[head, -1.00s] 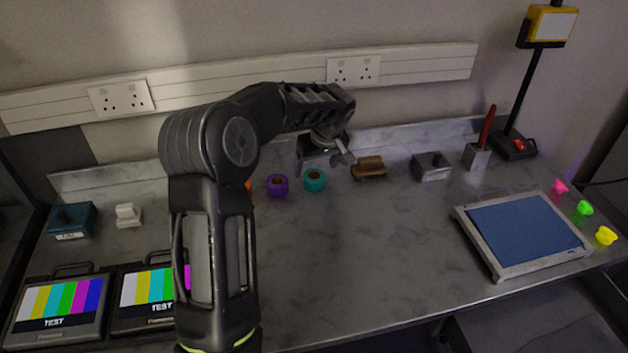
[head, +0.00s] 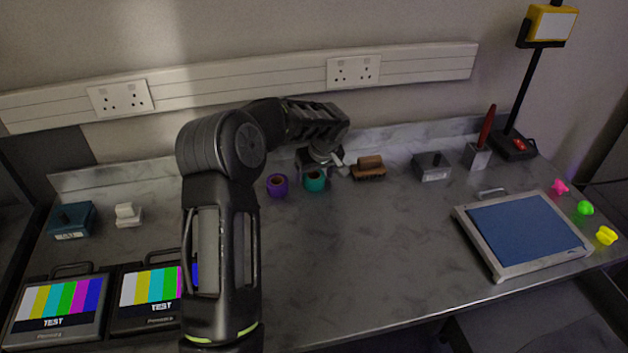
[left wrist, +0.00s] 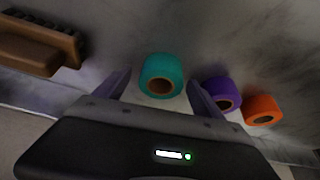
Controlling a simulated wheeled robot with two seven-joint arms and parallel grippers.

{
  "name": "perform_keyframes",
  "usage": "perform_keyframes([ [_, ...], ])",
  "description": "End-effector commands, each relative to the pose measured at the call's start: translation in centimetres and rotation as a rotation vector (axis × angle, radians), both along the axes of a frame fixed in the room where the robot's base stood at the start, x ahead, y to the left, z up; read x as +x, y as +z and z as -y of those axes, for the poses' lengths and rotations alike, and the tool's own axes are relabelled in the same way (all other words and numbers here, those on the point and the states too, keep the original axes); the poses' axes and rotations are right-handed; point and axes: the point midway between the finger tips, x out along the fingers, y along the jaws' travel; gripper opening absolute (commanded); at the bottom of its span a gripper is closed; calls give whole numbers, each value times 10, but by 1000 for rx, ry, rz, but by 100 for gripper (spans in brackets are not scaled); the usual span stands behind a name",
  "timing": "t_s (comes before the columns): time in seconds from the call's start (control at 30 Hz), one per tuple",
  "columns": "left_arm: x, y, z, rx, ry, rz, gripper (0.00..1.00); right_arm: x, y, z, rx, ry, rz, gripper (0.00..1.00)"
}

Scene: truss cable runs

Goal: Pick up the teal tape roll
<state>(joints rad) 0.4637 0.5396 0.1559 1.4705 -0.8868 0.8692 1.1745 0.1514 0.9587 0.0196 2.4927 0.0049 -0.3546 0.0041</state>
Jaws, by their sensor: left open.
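The teal tape roll (head: 314,181) stands on the grey bench, just right of the purple tape roll (head: 277,186). My left gripper (head: 325,168) is low over the bench, directly behind and above the teal roll in the head view. In the left wrist view the teal roll (left wrist: 162,76) sits between the two spread fingertips (left wrist: 158,84). The fingers are open, and I cannot tell whether either touches the roll. The purple roll (left wrist: 221,94) is close beside one finger. My right gripper is not in view.
An orange tape roll (left wrist: 263,110) stands beyond the purple one. A wooden brush (head: 368,168) lies right of the gripper. A grey box (head: 432,167) and a blue-topped panel (head: 525,232) are farther right. The bench centre is clear.

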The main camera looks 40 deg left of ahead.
Motion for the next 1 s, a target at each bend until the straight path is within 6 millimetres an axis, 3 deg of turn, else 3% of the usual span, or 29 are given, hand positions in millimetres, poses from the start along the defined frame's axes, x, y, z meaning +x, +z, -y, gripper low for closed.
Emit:
perform_keyframes([
  [0.47,0,1,0,1,0,0,79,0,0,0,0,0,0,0],
  [1.0,0,1,0,1,0,0,35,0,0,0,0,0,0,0],
])
